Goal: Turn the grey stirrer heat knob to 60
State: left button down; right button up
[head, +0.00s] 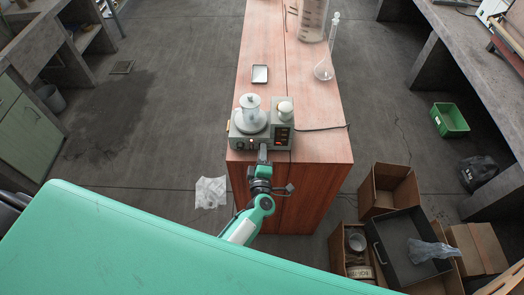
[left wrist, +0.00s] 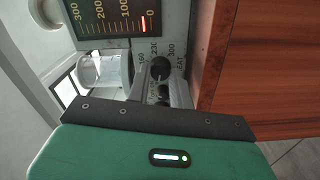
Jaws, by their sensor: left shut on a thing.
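The grey stirrer (head: 239,141) stands at the near end of the wooden bench, with a clear glass vessel (head: 251,103) on its round top. Its dark heat knob (left wrist: 160,67) shows in the left wrist view, with printed scale numbers and part of the word HEAT beside it. My left gripper (head: 263,150) reaches the stirrer's front from the near side. In the left wrist view, its fingers (left wrist: 161,90) are shut on the knob and partly hide it. I cannot read the knob's exact setting. My right gripper is not in view.
A dark display scale (left wrist: 110,15) marked 0 to 300 has a red bar near 0.

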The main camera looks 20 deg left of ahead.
pick_arm(q)
jog(key=shift+m, duration=0.4)
jog(key=c, duration=1.2)
grip_release()
jog(key=shift+c, duration=0.2)
jog(key=p+v, duration=0.2)
jog(key=v, duration=1.2)
jog(key=shift+w, duration=0.1)
